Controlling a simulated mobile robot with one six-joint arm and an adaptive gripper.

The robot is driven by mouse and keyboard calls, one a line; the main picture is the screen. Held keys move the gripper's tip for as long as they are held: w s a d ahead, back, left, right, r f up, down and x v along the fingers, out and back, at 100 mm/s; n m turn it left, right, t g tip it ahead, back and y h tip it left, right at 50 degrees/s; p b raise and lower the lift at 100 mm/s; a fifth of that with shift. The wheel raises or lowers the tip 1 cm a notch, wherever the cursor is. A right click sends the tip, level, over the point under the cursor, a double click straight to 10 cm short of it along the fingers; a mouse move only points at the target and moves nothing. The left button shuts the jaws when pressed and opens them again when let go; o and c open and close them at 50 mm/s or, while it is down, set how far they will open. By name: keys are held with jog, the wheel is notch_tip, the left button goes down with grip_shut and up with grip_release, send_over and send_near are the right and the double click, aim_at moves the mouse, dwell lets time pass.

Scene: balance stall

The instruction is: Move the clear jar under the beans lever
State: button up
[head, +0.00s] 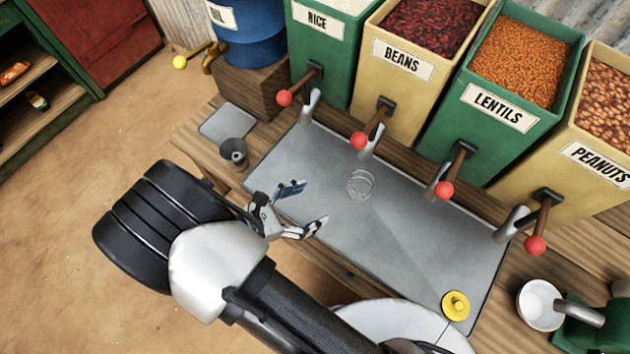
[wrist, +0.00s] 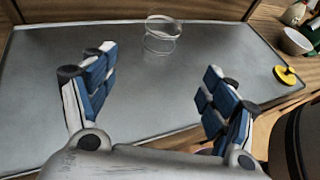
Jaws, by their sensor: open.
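The clear jar (head: 360,185) stands on the grey metal tray (head: 410,235), just in front of the beans spout (head: 371,143) and its red-knobbed beans lever (head: 359,140). It looks empty. In the wrist view the jar (wrist: 161,35) stands beyond my fingers, a little left of the middle of the gap. My gripper (head: 306,209) is open and empty over the tray's near left part, left of and nearer than the jar, not touching it. Both fingers show in the wrist view (wrist: 155,85). The yellow beans bin (head: 395,95) stands behind the lever.
Rice (head: 320,60), lentils (head: 490,125) and peanuts (head: 590,165) bins flank the beans bin, with levers jutting over the tray. A dark metal cup (head: 233,153) stands left. A yellow lid (head: 456,306) lies at the tray's near right, near a white bowl (head: 535,300).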

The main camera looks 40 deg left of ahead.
dwell(0.4)
jog(key=b, duration=0.3)
send_near(358, 178)
jog(key=w+d+f, duration=0.1)
jog(key=w+f, duration=0.2)
jog(key=w+d+f, duration=0.1)
jog(key=w+f, duration=0.1)
jog(key=w, duration=0.1)
jog(key=w+d+f, duration=0.2)
jog(key=w+f, duration=0.1)
jog(key=shift+f, duration=0.3)
jog(key=shift+c, duration=0.6)
jog(key=c, duration=1.1)
jog(key=shift+c, duration=0.2)
jog(key=shift+w+a, duration=1)
jog(key=shift+a, duration=0.1)
